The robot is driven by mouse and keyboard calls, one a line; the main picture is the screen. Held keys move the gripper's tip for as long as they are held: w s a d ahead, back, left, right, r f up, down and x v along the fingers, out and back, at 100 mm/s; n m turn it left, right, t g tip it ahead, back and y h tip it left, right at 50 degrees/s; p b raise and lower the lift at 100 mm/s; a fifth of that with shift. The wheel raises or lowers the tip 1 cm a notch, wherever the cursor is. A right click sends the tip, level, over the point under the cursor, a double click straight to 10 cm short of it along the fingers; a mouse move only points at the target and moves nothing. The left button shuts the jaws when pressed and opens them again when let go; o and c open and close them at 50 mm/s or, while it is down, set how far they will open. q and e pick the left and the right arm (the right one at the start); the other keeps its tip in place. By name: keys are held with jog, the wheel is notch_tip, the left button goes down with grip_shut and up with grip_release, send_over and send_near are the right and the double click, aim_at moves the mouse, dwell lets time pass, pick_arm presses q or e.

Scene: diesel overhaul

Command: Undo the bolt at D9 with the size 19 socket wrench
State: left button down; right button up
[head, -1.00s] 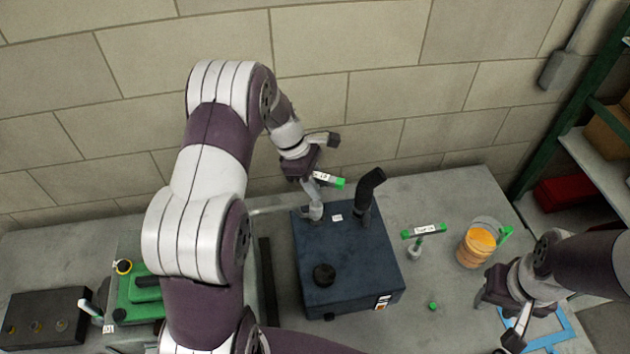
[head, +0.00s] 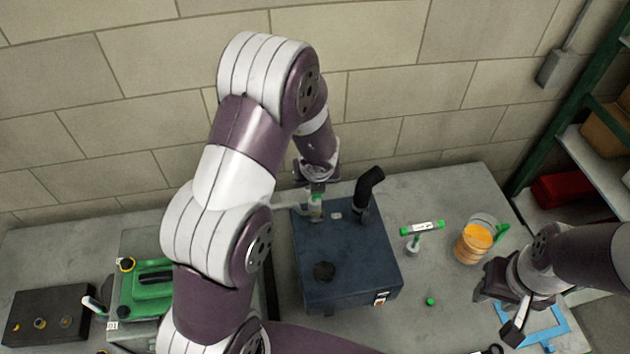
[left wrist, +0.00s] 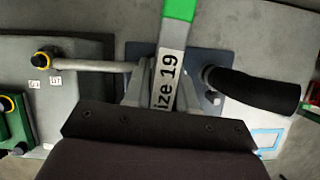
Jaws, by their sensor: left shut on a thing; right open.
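My left gripper (head: 317,188) is shut on the size 19 socket wrench (left wrist: 168,65), whose white label reads "ize 19" and whose end is green. In the head view the wrench (head: 316,208) shows only in part, below the gripper at the back left of the dark blue block (head: 340,250). The bolt at D9 cannot be made out; the gripper and wrench cover that area, and I cannot tell whether the socket sits on a bolt. My right gripper (head: 513,322) is open and empty over the table's right side.
A black elbow pipe (head: 368,188) rises from the block beside the wrench. A second green-ended wrench (head: 422,228) stands to the right, near an orange-filled clear jar (head: 475,242). A green machine (head: 148,290) and a dark box (head: 45,315) are at left. A wall is close behind.

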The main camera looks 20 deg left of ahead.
pick_arm(q)
jog(key=shift+w+r, duration=0.1)
jog(key=shift+r, duration=0.5)
jog(key=shift+f+m, duration=0.1)
jog(key=shift+m, duration=0.4)
jog(key=shift+m+t+h, duration=0.3)
jog(key=shift+m+h, duration=0.3)
jog(key=shift+m, duration=0.5)
jog(key=shift+m+h, duration=0.4)
jog(key=shift+m, duration=0.8)
jog(key=m+h, duration=0.2)
jog(key=m, duration=0.3)
jog(key=shift+a, duration=0.1)
jog(key=m+g+h, duration=0.1)
jog(key=m, duration=0.2)
jog(key=m+g+h, duration=0.1)
jog(key=m, duration=0.2)
jog(key=shift+m, duration=0.4)
jog(key=m+g, duration=0.1)
jog(key=m, duration=0.1)
jog(key=m+g, duration=0.1)
jog(key=m, duration=0.2)
jog(key=shift+m+h, duration=0.3)
